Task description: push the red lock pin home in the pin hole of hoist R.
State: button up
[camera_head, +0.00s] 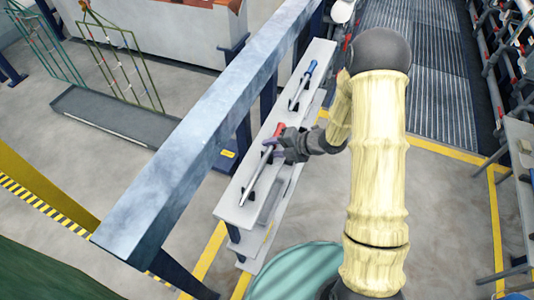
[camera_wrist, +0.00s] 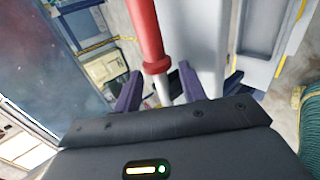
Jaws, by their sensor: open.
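The red lock pin (camera_head: 276,133) lies along a pale narrow shelf (camera_head: 228,207) in the head view, its red handle up and its metal shaft pointing down-left. It also shows in the wrist view (camera_wrist: 147,33), with a red collar and the metal shaft below it. My gripper (camera_head: 272,146) is at the pin, just below its red handle. In the wrist view my purple fingers (camera_wrist: 160,74) are open, one on each side of the shaft, with gaps showing. I cannot make out the pin hole or tell which structure is hoist R.
A blue-handled pin (camera_head: 310,68) lies farther up the same shelf. A long grey-blue beam (camera_head: 190,140) runs along the shelf's left side. A teal rounded object (camera_head: 298,272) stands below. Floor right of the shelf (camera_head: 318,205) is clear.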

grip_shut()
jog(key=shift+r, duration=0.15)
notch_tip(320, 180, up, 10)
jog(key=shift+p, duration=0.3)
dwell(0.4)
dwell(0.5)
